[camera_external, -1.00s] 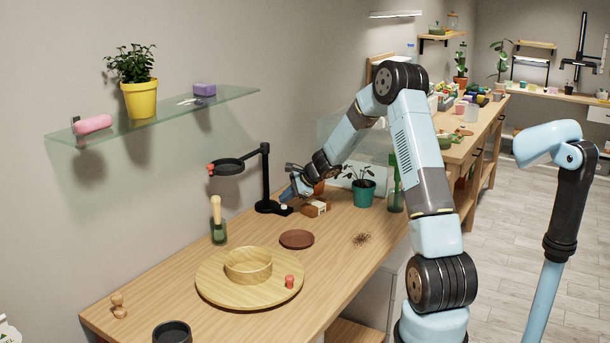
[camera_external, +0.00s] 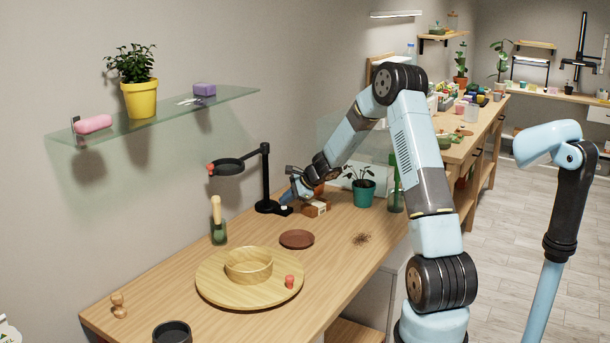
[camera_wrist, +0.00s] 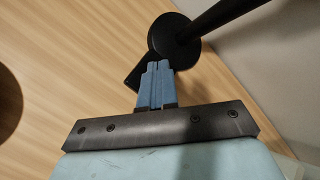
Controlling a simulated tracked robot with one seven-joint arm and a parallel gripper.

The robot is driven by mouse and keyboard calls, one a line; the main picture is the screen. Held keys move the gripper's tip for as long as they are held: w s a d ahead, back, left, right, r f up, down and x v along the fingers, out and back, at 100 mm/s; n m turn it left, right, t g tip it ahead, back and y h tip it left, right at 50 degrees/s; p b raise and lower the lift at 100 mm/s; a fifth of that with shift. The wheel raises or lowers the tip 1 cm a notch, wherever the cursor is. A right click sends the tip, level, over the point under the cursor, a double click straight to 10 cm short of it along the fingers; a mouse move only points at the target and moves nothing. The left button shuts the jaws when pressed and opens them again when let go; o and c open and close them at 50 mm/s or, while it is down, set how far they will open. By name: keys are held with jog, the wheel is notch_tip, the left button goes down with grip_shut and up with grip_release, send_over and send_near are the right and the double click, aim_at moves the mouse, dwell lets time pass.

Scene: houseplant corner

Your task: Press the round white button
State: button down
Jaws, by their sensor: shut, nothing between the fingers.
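The round white button (camera_external: 284,208) is a small pale spot on a dark base by the foot of the black stand (camera_external: 265,180). My gripper (camera_external: 284,198) is just above the button in the external view, its fingers pointing down; I cannot tell whether they touch it. In the wrist view my gripper's blue fingers (camera_wrist: 158,66) are together and empty. They lie over the dark base (camera_wrist: 137,76) beside the stand's round foot (camera_wrist: 174,36). The button is hidden behind the fingers in the wrist view.
A small brown box (camera_external: 316,208) and a teal potted plant (camera_external: 363,192) stand close to my gripper on the right. The stand's ring arm (camera_external: 230,166) reaches left. A brown saucer (camera_external: 297,239) and a wooden turntable (camera_external: 215,285) lie nearer the front.

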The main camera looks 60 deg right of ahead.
aim_at(286, 207)
jog(key=shift+r, duration=0.65)
notch_tip(286, 207, up, 6)
dwell(0.9)
